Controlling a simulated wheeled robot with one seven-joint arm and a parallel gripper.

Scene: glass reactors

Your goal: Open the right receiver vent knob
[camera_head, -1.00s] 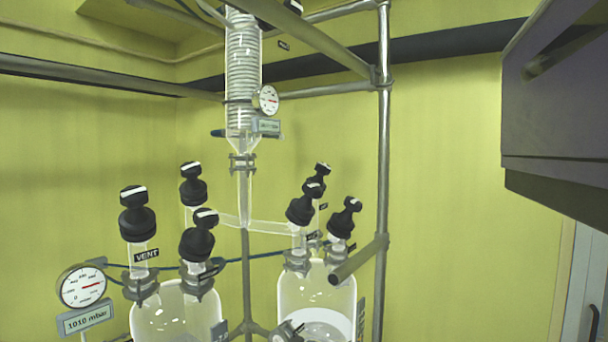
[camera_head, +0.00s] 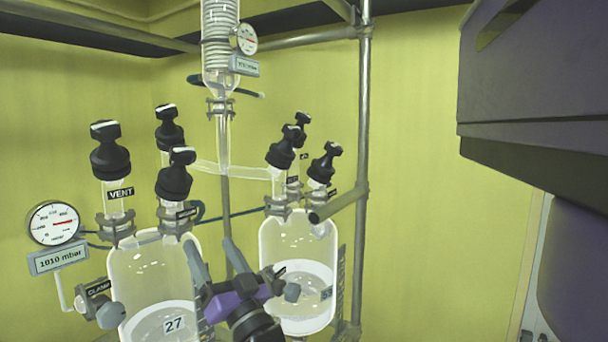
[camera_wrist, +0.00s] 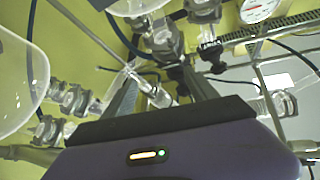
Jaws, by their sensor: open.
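The right glass receiver (camera_head: 270,245) holds pale contents. Black knobs stand on its necks: a front-left knob (camera_head: 282,150), a back knob (camera_head: 302,124) and a right knob (camera_head: 325,162). Their labels are too small to read, so I cannot tell which is the vent. My gripper (camera_head: 210,248) is open in front of the gap between the two vessels, below the knobs. In the wrist view my gripper (camera_wrist: 160,76) has its fingers apart, with glass tubing and clamps seen beyond and between them. No knob is clearly held.
The left vessel (camera_head: 120,270) carries several black knobs, one above a VENT label (camera_head: 120,193). A gauge (camera_head: 54,223) reading 1010 mbar stands at its left. A condenser (camera_head: 218,50) hangs above. A metal post (camera_head: 362,110) and a stub bar (camera_head: 335,208) flank the receiver.

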